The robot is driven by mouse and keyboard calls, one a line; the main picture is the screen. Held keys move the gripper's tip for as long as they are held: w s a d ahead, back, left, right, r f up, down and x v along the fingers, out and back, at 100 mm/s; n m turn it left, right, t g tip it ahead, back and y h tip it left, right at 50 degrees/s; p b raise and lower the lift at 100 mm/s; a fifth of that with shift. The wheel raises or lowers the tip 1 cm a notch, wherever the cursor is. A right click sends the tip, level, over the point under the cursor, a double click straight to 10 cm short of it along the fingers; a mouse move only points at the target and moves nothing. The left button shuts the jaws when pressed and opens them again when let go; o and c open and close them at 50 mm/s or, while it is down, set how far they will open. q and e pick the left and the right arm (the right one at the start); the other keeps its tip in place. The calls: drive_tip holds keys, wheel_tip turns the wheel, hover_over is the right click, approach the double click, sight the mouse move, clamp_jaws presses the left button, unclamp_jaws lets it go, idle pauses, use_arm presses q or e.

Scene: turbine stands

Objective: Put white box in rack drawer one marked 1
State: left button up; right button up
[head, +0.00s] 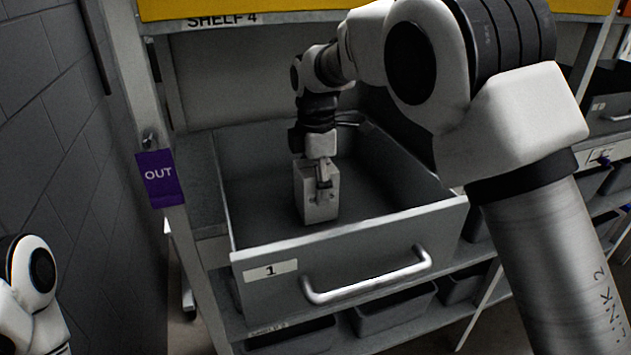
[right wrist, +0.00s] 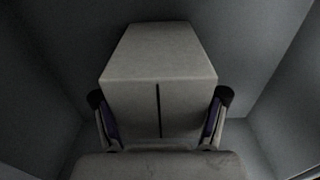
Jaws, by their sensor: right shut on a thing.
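The rack drawer marked 1 (head: 350,262) is pulled open, with its label at the left of its front and a metal handle on the right. The white box (head: 309,202) is inside the drawer space, upright, near the middle. My right gripper (head: 324,180) reaches down into the drawer and is shut on the white box. In the right wrist view the white box (right wrist: 160,70) sits between the two fingers (right wrist: 162,115), with grey drawer walls around it. I cannot tell whether the box touches the drawer floor. My left gripper is out of view; only part of my left arm shows.
A rack post with a purple OUT sign (head: 159,179) stands at the left. Grey bins (head: 395,308) sit on a lower shelf. A grey block wall (head: 70,130) is at the far left.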

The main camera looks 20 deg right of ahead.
drive_tip(key=shift+f, duration=0.25)
drive_tip(key=o, duration=1.8)
drive_tip(key=shift+r+p, duration=0.8)
drive_tip(key=shift+r, duration=2.7)
